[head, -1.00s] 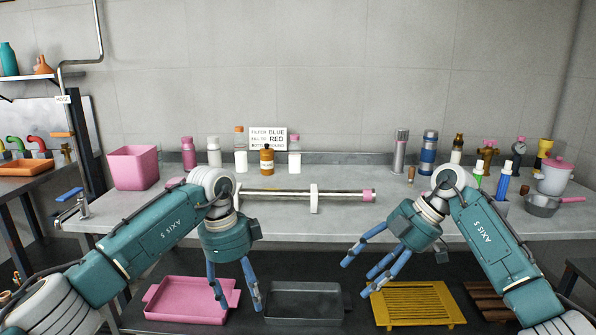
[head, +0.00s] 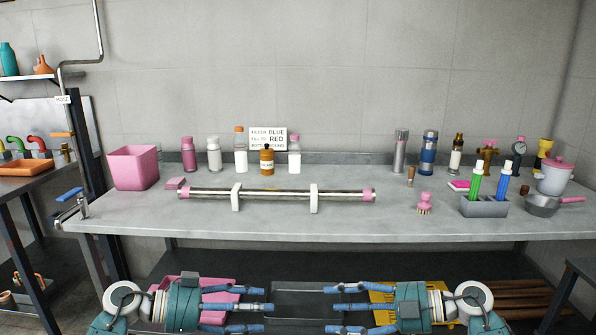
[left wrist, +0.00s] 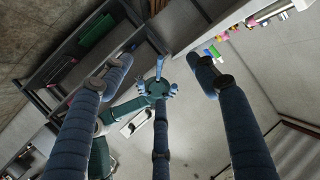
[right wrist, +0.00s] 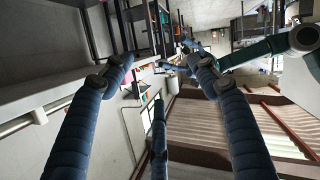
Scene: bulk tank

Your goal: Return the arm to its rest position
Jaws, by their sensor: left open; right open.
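My left gripper (head: 258,308) is low in front of the bench, its blue fingers spread and pointing right. My right gripper (head: 340,308) mirrors it, its fingers pointing left. Both are open and empty, apart from each other with a gap between their fingertips. The left wrist view shows the left fingers spread with the other gripper (left wrist: 157,88) facing them. The right wrist view also shows spread, empty fingers (right wrist: 160,95). Both upper arms are mostly below the head view.
The bench top (head: 290,225) carries a steel tube (head: 275,194) on two white supports, a pink bin (head: 133,168) and several bottles along the back. A grey holder (head: 484,207) and a saucepan (head: 541,206) stand at right. Pink (head: 187,284) and yellow (head: 381,292) trays lie below, partly hidden.

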